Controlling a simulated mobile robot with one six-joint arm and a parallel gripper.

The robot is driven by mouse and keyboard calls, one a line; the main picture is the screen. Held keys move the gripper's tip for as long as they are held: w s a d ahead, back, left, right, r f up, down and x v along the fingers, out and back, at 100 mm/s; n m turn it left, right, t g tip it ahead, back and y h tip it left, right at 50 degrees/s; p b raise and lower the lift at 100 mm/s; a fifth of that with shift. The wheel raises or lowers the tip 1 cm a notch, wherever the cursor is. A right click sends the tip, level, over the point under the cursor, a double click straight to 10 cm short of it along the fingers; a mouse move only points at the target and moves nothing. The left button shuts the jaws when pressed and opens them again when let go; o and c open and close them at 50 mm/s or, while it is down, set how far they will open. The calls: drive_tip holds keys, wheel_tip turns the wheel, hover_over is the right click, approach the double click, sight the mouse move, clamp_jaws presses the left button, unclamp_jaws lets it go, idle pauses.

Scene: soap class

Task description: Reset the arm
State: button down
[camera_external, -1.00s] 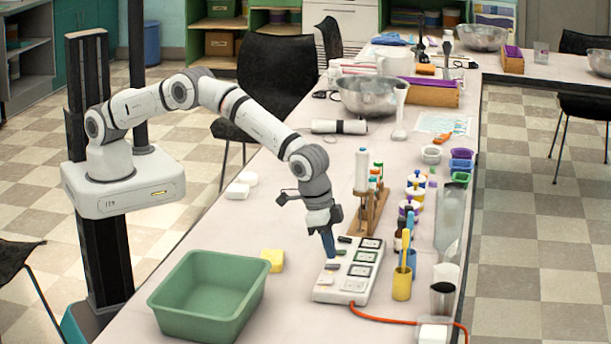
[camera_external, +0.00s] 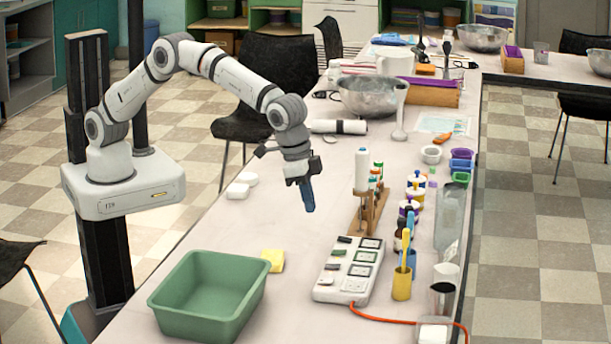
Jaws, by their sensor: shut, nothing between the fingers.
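My gripper (camera_external: 308,208) hangs above the middle of the table, pointing down. Its fingers are shut with nothing between them. It is up and to the left of the white power strip (camera_external: 350,272) and left of the wooden rack with the white bottle (camera_external: 362,172). It touches nothing that I can see. My arm (camera_external: 233,76) is bent, with its elbow raised, and reaches over the table from the left.
A green tub (camera_external: 210,292) stands at the front left, with a yellow sponge (camera_external: 272,260) beside it. Yellow and blue cups (camera_external: 402,284) stand right of the strip, and an orange cord runs from it. A metal bowl (camera_external: 367,98) is farther back.

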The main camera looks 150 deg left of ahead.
drive_tip(key=s+d+r+m+h, duration=0.1)
drive_tip(key=s+d+r+m, duration=0.1)
drive_tip(key=s+d+r, duration=0.55)
drive_tip(key=s+d+r+m, duration=0.3)
drive_tip(key=s+d+r, duration=0.2)
drive_tip(key=s+d, duration=0.6)
drive_tip(key=s+d+f+m, duration=0.1)
drive_tip(key=s+d, duration=0.2)
drive_tip(key=s, duration=0.5)
drive_tip(key=s+d+f+m, duration=0.1)
drive_tip(key=s+d, duration=0.2)
drive_tip(key=s, duration=0.5)
drive_tip(key=s+d+f+m+h, duration=0.1)
drive_tip(key=s+d+m, duration=0.1)
drive_tip(key=s, duration=0.6)
drive_tip(key=shift+d+f+t, duration=0.3)
drive_tip(key=shift+d, duration=0.4)
